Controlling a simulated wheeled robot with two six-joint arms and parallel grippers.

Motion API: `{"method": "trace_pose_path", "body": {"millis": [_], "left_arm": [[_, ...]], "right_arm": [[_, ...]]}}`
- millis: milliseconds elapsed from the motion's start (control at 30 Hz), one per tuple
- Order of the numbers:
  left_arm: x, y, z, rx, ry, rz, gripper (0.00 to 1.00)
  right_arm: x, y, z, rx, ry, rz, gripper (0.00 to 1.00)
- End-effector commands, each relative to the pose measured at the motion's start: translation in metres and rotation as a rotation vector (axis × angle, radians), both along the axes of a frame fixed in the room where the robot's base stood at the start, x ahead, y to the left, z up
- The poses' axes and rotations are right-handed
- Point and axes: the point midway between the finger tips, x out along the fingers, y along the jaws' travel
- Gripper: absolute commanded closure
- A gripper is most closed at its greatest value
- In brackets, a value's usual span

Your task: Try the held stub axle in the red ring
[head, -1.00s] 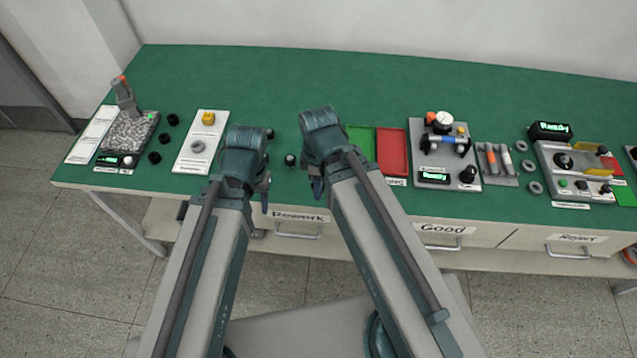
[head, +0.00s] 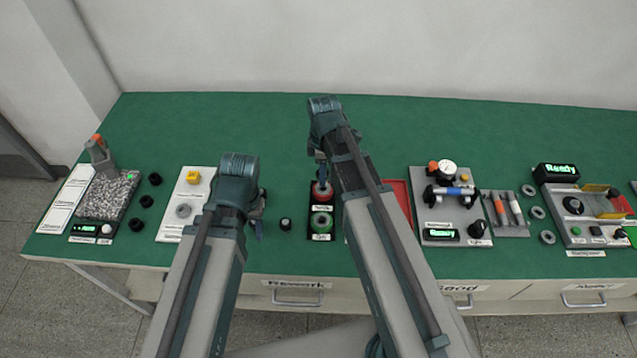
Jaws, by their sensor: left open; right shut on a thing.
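The red ring (head: 323,188) sits at the far end of a dark gauge plate, with the green ring (head: 321,222) nearer to me. My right gripper (head: 321,174) is shut, pointing down right at the red ring. The stub axle in it is too small and too covered by the jaws to make out, so I cannot tell whether it is in the ring or above it. My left gripper (head: 259,228) is open and empty, left of the plate and over the bench.
A small dark cylinder (head: 285,224) stands between my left gripper and the gauge plate. A white board (head: 175,227) lies to the left. A red tray (head: 398,196) is partly behind my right arm, and a dial gauge fixture (head: 446,173) stands further right.

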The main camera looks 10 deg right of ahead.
Motion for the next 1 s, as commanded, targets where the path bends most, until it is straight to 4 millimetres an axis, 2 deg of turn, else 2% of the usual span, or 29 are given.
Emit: {"method": "trace_pose_path", "body": {"millis": [100, 467, 1000], "left_arm": [[0.000, 0.000, 0.000, 0.000, 0.000, 0.000, 0.50], [0.000, 0.000, -0.005, 0.000, 0.000, 0.000, 0.50], [0.000, 0.000, -0.041, 0.000, 0.000, 0.000, 0.50]], "right_arm": [[0.005, -0.003, 0.000, 0.000, 0.000, 0.002, 1.00], [0.006, -0.004, -0.005, 0.000, 0.000, 0.002, 1.00], [0.006, -0.004, -0.041, 0.000, 0.000, 0.002, 1.00]]}}
